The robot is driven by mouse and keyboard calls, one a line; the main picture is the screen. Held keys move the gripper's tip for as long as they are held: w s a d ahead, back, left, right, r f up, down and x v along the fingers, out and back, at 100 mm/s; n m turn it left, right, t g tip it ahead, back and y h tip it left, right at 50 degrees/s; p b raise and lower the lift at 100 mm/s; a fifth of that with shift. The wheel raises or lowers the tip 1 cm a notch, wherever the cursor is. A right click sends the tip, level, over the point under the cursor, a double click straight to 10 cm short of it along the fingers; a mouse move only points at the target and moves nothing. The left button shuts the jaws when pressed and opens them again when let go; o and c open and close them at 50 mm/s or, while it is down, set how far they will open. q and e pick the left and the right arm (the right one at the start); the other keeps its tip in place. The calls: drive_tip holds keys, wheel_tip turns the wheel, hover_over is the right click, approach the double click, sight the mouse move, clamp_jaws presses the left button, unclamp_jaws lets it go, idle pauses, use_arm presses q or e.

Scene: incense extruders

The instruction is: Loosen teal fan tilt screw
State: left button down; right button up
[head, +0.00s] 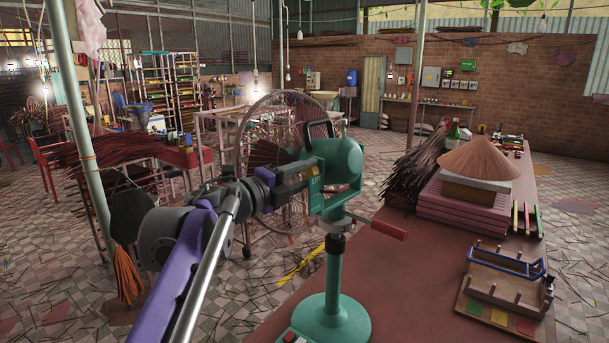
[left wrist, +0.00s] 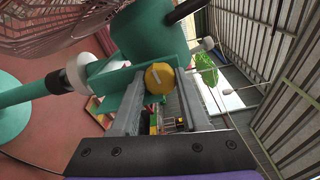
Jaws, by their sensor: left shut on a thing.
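The teal fan (head: 338,165) stands upright on its round base (head: 330,318) at the near edge of the red-brown table, its wire cage (head: 275,130) facing left. My left gripper (head: 312,180) reaches the tilt bracket below the motor housing. In the left wrist view, the yellow round tilt screw knob (left wrist: 160,78), with a pale mark on its face, sits between the fingertips of my left gripper (left wrist: 160,92), which is shut on it. The teal bracket (left wrist: 120,90) is beside the knob. In the head view the knob is hidden by the gripper. My right gripper is not in view.
A red-handled rod (head: 388,230) sticks out right of the fan's stem. Pink stacked boxes (head: 462,212) with a conical hat (head: 478,158), incense bundles (head: 418,165) and a wooden rack (head: 505,280) stand to the right on the table. Table surface between fan and rack is clear.

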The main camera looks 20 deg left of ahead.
use_arm(q)
drive_tip(key=shift+c, duration=2)
unclamp_jaws()
drive_tip(key=b+v, duration=0.1)
drive_tip(key=v, duration=0.9)
drive_tip(key=shift+s+a, duration=0.15)
drive_tip(key=shift+s, duration=0.2)
